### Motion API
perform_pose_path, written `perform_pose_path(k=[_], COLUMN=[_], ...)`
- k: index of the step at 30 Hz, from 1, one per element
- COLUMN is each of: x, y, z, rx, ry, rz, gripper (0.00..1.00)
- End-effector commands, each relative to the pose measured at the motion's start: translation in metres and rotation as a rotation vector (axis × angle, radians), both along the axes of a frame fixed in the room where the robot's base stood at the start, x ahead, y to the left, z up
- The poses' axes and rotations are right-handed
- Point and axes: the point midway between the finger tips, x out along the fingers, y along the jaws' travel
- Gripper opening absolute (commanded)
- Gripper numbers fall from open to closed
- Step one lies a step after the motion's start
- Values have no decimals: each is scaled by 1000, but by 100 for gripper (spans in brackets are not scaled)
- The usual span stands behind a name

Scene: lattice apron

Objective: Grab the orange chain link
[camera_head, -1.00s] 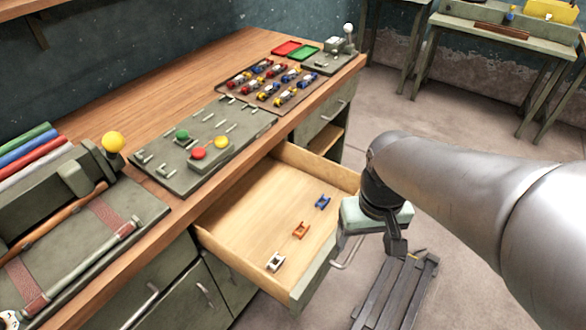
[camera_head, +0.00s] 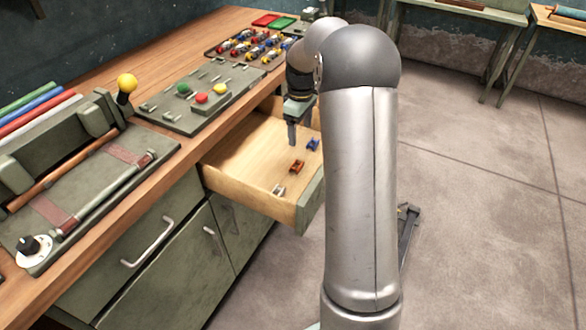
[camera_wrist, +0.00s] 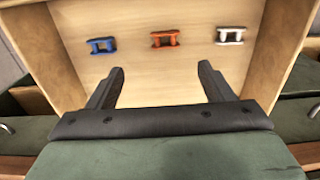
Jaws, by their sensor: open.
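The orange chain link (camera_head: 297,166) lies on the floor of the open wooden drawer (camera_head: 228,178), between a blue link and a white link. In the wrist view the orange link (camera_wrist: 165,39) lies beyond my fingertips, roughly centred between them and clear of both. My gripper (camera_head: 299,138) is over the drawer, on its far side in the head view, pointing down. Its two fingers stand wide apart and empty in the wrist view (camera_wrist: 162,82). My arm covers the drawer's right part in the head view.
The blue link (camera_head: 313,145) and the white link (camera_head: 279,190) lie on either side of the orange one. Drawer walls rise around them. The workbench holds a panel with coloured knobs (camera_head: 190,100) and a tray of coloured parts (camera_head: 250,46).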

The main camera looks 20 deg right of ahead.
Motion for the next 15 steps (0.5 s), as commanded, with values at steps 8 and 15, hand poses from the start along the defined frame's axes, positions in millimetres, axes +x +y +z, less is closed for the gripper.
perform_pose_path(k=[8, 15], x=[0, 0], y=[1, 2], z=[-56, -74], rx=[0, 0], ry=[3, 0], rz=[0, -1], gripper=[75, 75])
